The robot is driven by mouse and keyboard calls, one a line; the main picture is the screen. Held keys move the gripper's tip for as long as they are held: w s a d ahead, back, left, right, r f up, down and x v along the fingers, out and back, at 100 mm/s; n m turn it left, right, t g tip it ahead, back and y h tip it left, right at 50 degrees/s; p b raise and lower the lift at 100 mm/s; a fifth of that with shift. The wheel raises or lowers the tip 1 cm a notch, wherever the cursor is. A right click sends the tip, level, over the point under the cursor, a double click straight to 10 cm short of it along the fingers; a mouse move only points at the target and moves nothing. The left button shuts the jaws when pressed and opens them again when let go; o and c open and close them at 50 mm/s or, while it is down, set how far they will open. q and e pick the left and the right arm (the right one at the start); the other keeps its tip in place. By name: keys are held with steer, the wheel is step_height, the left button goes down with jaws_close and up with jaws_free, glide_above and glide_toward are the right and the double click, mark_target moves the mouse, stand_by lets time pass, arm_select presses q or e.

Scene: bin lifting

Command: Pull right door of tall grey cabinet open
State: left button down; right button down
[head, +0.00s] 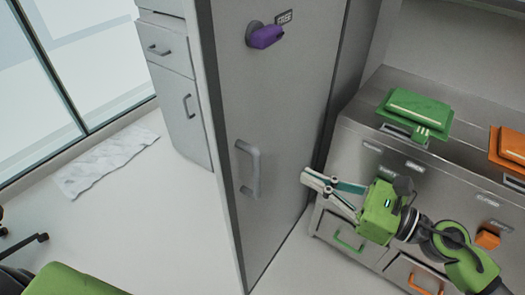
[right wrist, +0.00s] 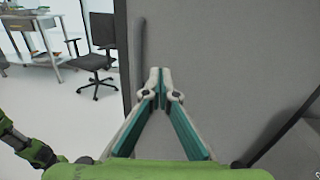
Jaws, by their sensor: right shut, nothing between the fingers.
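The tall grey cabinet's door panel (head: 285,110) fills the middle of the head view, with a grey vertical bar handle (head: 248,168) on its lower left part. My right gripper (head: 306,178) is to the right of the handle, apart from it, with its fingers pointing left. In the right wrist view the right gripper's fingertips (right wrist: 160,76) meet and hold nothing, in front of the plain grey panel (right wrist: 225,70). A dark vertical bar (right wrist: 140,50), probably the handle, shows just left of the fingertips. My left gripper is in neither view.
A purple knob (head: 265,36) sits high on the panel. A low drawer unit (head: 345,150) with green (head: 415,108) and orange (head: 508,145) boxes stands at right. A green chair (head: 70,282) is at lower left. The floor (head: 150,220) left of the cabinet is mostly clear.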

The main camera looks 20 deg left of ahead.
steer(key=p, duration=0.4)
glide_above(263, 154)
steer(key=s+d, duration=0.3)
steer(key=s, duration=0.3)
steer(key=shift+x, duration=0.8)
steer(key=shift+w, duration=0.1)
